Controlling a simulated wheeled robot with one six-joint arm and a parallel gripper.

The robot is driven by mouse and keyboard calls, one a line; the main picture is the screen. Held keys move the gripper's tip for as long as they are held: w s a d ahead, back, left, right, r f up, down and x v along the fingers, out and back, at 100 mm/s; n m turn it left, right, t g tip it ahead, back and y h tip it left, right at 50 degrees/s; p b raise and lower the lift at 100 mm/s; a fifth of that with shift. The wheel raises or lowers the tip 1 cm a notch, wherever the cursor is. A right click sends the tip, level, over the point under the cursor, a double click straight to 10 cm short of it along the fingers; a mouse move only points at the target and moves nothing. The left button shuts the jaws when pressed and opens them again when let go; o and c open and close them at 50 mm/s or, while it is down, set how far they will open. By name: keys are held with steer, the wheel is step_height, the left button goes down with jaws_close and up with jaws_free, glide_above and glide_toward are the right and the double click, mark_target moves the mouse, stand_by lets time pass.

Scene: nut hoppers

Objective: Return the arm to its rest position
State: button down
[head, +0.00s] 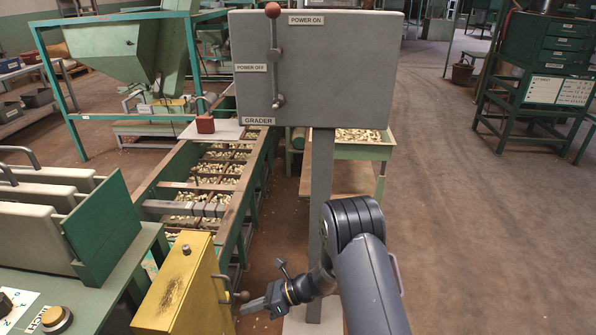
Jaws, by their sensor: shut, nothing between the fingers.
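My arm (362,255) comes up from the bottom right of the head view and bends at a dark joint in front of the grey post. My gripper (246,308) points left, low in the view, just right of the yellow box (180,285). It is shut and empty. A small lever with a dark knob (242,296) on the yellow box's side is close to the fingertips; I cannot tell if they touch.
A grey GRADER panel (345,70) with a red-knobbed lever (273,45) stands on a post (321,180) by my arm. A nut conveyor (210,180) runs behind. Green-and-white panels (100,230) stand at left. Floor (475,230) at right is clear.

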steer(key=s+d+f+n+t+h+b, duration=0.1)
steer(key=d+f+n+t+h+b, duration=0.1)
steer(key=d+n+t+b, duration=0.3)
steer(key=shift+d+t+h+b, duration=0.5)
steer(key=shift+d+t, duration=0.45)
steer(key=shift+t, duration=0.15)
stand_by(0.6)
steer(key=shift+s+r, duration=0.1)
